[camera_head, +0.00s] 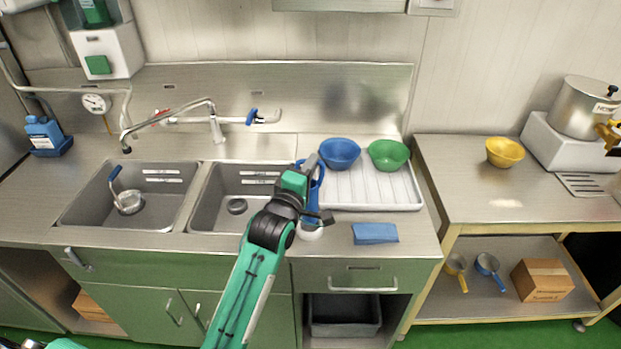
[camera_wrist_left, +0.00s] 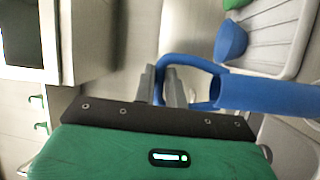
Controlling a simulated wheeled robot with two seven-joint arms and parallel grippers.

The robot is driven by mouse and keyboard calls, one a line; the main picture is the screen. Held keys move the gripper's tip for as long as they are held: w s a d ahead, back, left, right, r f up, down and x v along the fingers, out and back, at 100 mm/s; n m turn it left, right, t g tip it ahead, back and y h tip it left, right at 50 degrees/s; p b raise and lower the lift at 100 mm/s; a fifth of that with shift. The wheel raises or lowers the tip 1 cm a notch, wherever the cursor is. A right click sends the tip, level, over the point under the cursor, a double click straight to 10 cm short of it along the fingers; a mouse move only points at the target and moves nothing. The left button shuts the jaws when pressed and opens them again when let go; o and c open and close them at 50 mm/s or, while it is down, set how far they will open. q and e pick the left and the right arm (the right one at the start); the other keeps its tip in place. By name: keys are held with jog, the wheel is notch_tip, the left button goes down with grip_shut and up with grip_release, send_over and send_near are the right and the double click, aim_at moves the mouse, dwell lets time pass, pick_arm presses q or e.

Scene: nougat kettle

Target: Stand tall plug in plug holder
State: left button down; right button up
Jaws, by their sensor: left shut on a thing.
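My left gripper (camera_head: 311,163) is shut on the looped top of a blue tall plug (camera_head: 317,188), over the counter between the right sink and the drying tray. In the left wrist view, the grey fingers (camera_wrist_left: 162,84) close on one side of the blue loop, and the blue shaft (camera_wrist_left: 275,95) runs off to the right. In the head view my arm hides part of the plug. A white round piece (camera_head: 311,233) shows below it on the counter's front strip; I cannot tell whether it is the plug holder or the plug's lower end. My right gripper is not seen.
A blue bowl (camera_head: 339,152) and a green bowl (camera_head: 388,154) sit on the white drying tray (camera_head: 405,192). The left sink (camera_head: 85,208) holds a blue-handled metal basket (camera_head: 129,202). The faucet (camera_head: 216,128) stands behind.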

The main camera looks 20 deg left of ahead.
pick_arm(q)
notch_tip(320, 180, down, 4)
jog(key=shift+r, duration=0.15)
jog(key=shift+f, duration=0.3)
jog(key=c, duration=1.5)
grip_release()
jog(key=shift+o, duration=0.2)
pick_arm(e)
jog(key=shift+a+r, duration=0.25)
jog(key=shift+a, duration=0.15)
pick_arm(q)
jog(key=shift+s+r, duration=0.15)
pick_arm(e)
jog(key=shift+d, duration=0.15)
